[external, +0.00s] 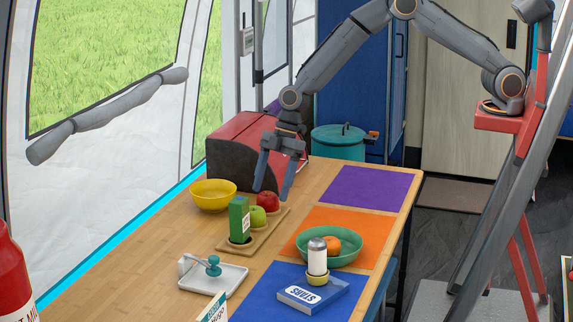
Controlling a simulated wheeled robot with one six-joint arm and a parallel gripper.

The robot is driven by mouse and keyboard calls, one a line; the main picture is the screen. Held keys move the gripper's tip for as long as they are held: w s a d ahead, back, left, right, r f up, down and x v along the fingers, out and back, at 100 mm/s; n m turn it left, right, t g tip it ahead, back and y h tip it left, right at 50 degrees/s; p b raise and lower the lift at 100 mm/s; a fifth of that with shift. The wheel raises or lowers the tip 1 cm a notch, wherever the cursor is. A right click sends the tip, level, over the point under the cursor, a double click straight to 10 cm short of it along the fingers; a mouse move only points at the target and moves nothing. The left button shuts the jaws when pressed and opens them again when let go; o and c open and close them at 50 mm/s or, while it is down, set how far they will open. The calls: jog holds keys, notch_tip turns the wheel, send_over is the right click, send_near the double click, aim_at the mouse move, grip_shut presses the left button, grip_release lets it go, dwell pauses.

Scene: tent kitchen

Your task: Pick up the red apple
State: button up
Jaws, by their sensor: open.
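The red apple (267,201) sits at the far end of a wooden holder (238,247) on the table. A green apple (257,217) stands in front of it, and a green carton (239,220) is at the near end of the same holder. My gripper (270,193) points down over the far end of the holder with its fingers apart. Its fingertips show close to the red apple's upper part, one on each side in the picture. I cannot tell from this view whether they touch it or how far in depth they are from it.
A yellow bowl (213,195) stands left of the holder. A red and dark grey box-shaped thing (241,142) and a teal pot (339,142) are behind. A green bowl (329,252) with an orange fruit is at right. A white tray (212,279) lies in front.

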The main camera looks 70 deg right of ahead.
jog(key=shift+p+x, duration=0.3)
jog(key=shift+x, duration=1.1)
jog(key=shift+d, duration=0.1)
jog(key=c, duration=1.2)
